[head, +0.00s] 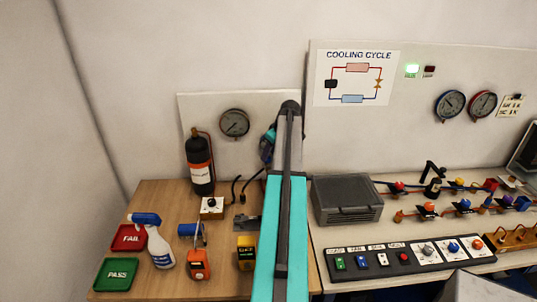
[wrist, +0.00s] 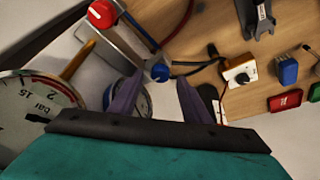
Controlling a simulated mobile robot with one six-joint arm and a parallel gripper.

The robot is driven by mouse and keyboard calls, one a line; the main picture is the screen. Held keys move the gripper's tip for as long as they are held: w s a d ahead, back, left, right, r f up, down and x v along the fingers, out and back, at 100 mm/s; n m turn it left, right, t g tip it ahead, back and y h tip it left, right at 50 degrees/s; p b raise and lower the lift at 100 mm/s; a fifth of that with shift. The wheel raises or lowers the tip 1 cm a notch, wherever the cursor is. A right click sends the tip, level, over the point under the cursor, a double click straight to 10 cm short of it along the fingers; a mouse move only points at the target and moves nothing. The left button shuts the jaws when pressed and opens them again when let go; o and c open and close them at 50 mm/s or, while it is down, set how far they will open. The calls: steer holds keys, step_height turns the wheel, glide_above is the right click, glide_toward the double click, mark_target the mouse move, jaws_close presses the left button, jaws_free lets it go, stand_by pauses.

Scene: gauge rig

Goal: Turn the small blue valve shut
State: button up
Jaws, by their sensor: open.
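A small blue valve knob (wrist: 159,73) shows in the wrist view, at the end of a grey metal bar. My gripper (wrist: 160,84) is open, its two purple-grey fingers apart, and the blue knob appears between the fingertips. I cannot tell whether either finger touches it. In the head view my arm covers this knob, and my gripper (head: 268,147) shows only partly at the arm's left, near the back panel. Another blue knob (head: 464,203) sits on the pipe rig at the right in the head view.
A red knob (wrist: 101,13) sits on the same bar. A large dial gauge (wrist: 35,105) is close at the left in the wrist view. A black bottle (head: 199,162), white spray bottle (head: 159,246) and grey case (head: 346,199) stand on the benches.

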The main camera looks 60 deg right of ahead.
steer(key=shift+p+x, duration=0.3)
steer(key=shift+x, duration=0.75)
steer(key=c, duration=1)
